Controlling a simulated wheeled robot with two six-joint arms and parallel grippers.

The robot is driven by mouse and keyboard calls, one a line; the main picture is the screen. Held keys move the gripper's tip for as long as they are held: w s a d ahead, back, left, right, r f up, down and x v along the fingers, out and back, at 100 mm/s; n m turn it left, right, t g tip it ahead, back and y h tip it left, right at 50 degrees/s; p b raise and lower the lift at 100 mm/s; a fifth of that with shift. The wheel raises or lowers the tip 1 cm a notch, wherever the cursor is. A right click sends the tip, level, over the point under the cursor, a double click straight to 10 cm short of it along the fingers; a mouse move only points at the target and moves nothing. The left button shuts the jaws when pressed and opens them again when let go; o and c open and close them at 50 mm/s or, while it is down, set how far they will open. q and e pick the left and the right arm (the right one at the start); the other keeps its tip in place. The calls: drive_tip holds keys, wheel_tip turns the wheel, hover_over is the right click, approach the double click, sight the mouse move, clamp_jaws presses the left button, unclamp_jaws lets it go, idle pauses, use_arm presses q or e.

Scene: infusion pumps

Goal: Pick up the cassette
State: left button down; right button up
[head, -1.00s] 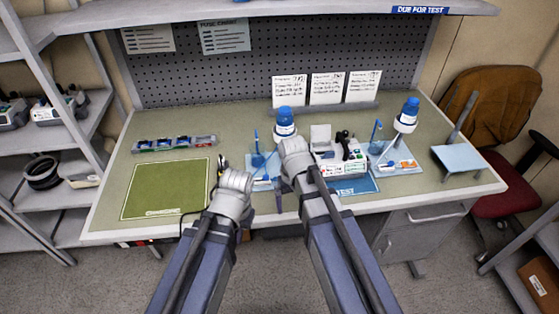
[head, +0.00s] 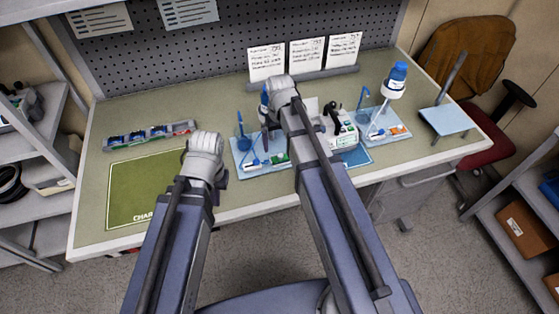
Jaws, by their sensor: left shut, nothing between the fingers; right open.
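The left pale blue tray (head: 240,165) holds a blue stand and a small white piece with a green face (head: 278,158), possibly a cassette. The right tray (head: 392,137) holds a small orange-marked piece (head: 397,130), also possibly a cassette. I cannot tell which is meant. My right gripper (head: 268,125) is open above the left tray, in front of its blue-capped bottle, mostly hidden behind its own wrist. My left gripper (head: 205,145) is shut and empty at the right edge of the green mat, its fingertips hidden.
A white pump (head: 342,128) stands on a blue mat between the trays, partly behind my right arm. A blue-capped bottle (head: 396,82) stands over the right tray. A rack of small devices (head: 150,136) lies behind the clear green mat (head: 145,190). Cards (head: 306,60) stand at the back.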

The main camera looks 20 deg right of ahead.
sight(279, 155)
use_arm(q)
drive_tip(key=shift+f, duration=0.4)
use_arm(e)
drive_tip(key=shift+s+f, duration=0.1)
drive_tip(key=shift+f, duration=0.3)
use_arm(q)
wheel_tip(279, 155, down, 5)
drive_tip(key=b, duration=0.5)
drive_tip(key=shift+f, duration=0.1)
use_arm(e)
drive_tip(key=f, duration=0.5)
drive_tip(key=shift+s+a+f, duration=0.1)
drive_tip(key=shift+s+a, duration=0.05)
drive_tip(key=shift+s, duration=0.05)
use_arm(q)
drive_tip(key=shift+s, duration=0.1)
use_arm(e)
drive_tip(key=shift+c, duration=0.4)
drive_tip(key=c, duration=1)
